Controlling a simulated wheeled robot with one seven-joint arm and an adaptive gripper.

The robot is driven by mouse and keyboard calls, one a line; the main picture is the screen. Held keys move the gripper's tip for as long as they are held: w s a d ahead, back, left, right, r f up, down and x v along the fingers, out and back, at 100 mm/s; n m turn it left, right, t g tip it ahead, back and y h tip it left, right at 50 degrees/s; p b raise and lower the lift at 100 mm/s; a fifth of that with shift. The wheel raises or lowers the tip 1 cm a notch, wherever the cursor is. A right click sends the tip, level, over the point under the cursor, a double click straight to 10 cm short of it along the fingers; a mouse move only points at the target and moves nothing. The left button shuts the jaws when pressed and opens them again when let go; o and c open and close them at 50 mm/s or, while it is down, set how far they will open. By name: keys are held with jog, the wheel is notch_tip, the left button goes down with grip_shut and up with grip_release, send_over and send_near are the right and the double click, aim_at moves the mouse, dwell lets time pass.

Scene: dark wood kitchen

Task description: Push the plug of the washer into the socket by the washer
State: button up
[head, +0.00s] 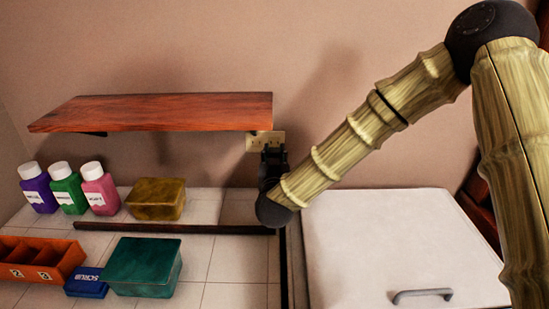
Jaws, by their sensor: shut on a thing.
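The socket (252,143) is a cream plate on the back wall, just under the right end of the wooden shelf. My gripper (273,152) is dark and small in the head view, up by the wall in front of the socket's right part. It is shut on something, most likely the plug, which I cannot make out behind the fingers. Whether the plug touches the socket is hidden. The washer (390,235) is the white box at the right, its top showing a grey handle (422,294).
A red-brown shelf (160,112) juts from the wall left of my gripper. The tiled counter (235,262) holds three bottles (68,188), a yellow box (157,199), a green box (143,267), a blue scrub box (86,283) and an orange tray (42,258). A dark ledge (170,228) crosses the counter.

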jog(key=shift+w, duration=2.2)
jog(key=shift+w+f, duration=0.1)
jog(key=shift+w, duration=0.45)
dwell(1.2)
jog(key=o, duration=1)
jog(key=shift+o, duration=0.2)
jog(key=s, duration=1.2)
jog(key=shift+a, duration=0.1)
